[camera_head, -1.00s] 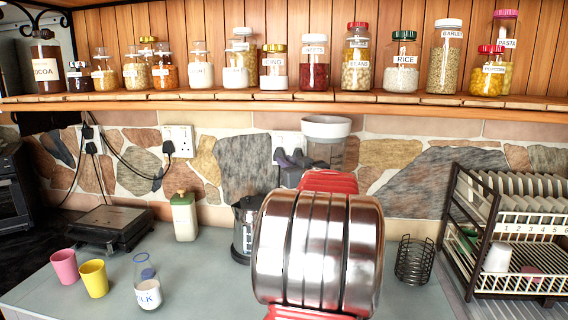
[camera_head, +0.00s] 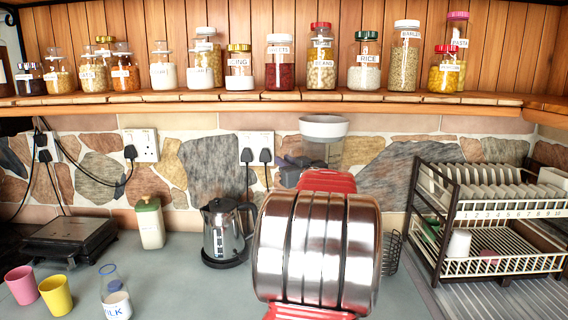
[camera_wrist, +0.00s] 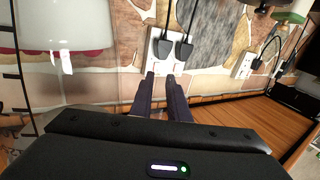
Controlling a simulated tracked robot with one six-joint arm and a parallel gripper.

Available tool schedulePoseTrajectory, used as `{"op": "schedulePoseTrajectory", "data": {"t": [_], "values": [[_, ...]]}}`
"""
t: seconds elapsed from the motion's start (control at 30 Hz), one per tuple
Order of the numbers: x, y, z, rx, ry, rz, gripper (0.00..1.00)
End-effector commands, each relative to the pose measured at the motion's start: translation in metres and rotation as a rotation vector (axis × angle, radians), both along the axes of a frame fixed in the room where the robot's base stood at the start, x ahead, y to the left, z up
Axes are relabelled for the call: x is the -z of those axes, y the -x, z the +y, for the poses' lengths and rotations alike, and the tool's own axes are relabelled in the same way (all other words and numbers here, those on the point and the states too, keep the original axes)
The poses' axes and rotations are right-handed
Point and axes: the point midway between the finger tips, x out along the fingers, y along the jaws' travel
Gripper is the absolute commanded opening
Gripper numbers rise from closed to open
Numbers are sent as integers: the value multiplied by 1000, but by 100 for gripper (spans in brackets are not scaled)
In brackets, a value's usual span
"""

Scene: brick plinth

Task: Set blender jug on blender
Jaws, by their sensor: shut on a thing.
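The clear blender jug (camera_head: 325,153) with its wide white top (camera_head: 323,127) is upright in the air before the stone wall. My gripper (camera_head: 296,163) is shut on its left side, partly hidden by my chrome and red arm. In the wrist view, which looks upside down, my dark fingertips (camera_wrist: 163,77) are close together in front of the wall. A large white rounded thing (camera_wrist: 65,22) with small clear prongs fills that view's upper left; I cannot tell whether it is the blender. No blender can be made out in the head view, where my arm hides the middle of the counter.
The kettle (camera_head: 226,233) and green-lidded jar (camera_head: 149,223) stand left of my arm. A dish rack (camera_head: 447,235) stands right. The shelf (camera_head: 200,100) of jars overhangs the counter.

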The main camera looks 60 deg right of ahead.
Motion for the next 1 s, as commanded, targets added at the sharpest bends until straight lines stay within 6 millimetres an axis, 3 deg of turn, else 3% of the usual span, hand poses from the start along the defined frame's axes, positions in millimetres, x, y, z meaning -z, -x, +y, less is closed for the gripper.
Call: {"op": "schedulePoseTrajectory", "data": {"t": [0.47, 1.0], "values": [[-2, -2, 2, -4, 7, -2, 0], [29, -3, 2, -6, 7, -1, 0]]}}
